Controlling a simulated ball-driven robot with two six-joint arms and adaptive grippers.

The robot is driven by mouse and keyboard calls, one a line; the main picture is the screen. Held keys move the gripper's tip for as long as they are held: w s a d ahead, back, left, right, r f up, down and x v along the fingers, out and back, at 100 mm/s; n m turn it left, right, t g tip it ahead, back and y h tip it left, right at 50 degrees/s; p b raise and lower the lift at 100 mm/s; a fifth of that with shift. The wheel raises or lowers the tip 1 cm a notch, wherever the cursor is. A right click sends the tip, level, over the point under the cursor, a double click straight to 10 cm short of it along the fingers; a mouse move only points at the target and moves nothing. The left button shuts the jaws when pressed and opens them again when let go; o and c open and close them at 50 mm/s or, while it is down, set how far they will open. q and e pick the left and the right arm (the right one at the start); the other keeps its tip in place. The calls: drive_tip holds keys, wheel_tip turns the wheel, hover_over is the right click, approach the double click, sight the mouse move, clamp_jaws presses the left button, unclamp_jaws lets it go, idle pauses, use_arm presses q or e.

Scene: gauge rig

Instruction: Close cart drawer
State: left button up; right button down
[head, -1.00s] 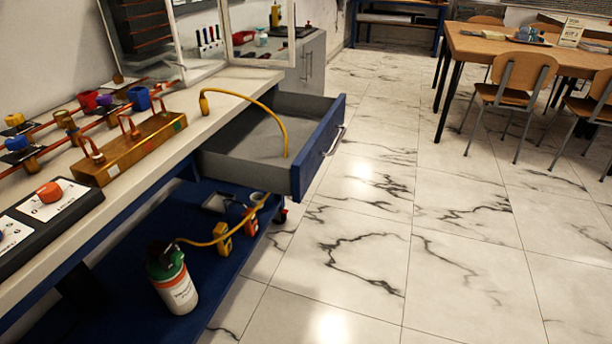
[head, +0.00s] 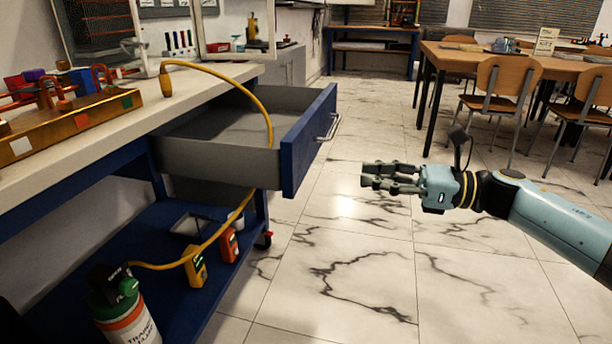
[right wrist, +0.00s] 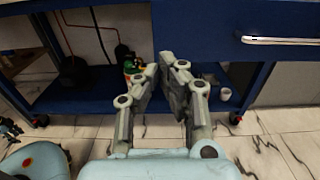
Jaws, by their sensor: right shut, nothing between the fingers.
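The cart drawer (head: 305,140) stands pulled out from under the worktop, with a blue front, grey sides and a metal handle (head: 330,127). In the right wrist view its blue front (right wrist: 205,28) and handle (right wrist: 280,40) are beyond the fingers at upper right. My right gripper (head: 364,176) is shut and empty. It hangs over the floor to the right of the drawer front and apart from it. The gripper also shows in the right wrist view (right wrist: 165,62), fingertips together.
A yellow hose (head: 262,105) arches from the worktop (head: 200,90) across the open drawer and continues below to a bottle (head: 125,315) on the blue lower shelf (head: 170,250). Chairs (head: 500,90) and a wooden table (head: 450,52) stand at right. The marble floor between is free.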

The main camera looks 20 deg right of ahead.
sight(295, 168)
use_arm(q)
drive_tip(key=shift+f, duration=0.1)
use_arm(e)
drive_tip(key=x, duration=1.1)
drive_tip(key=shift+w+a, duration=0.2)
drive_tip(key=shift+a, duration=0.05)
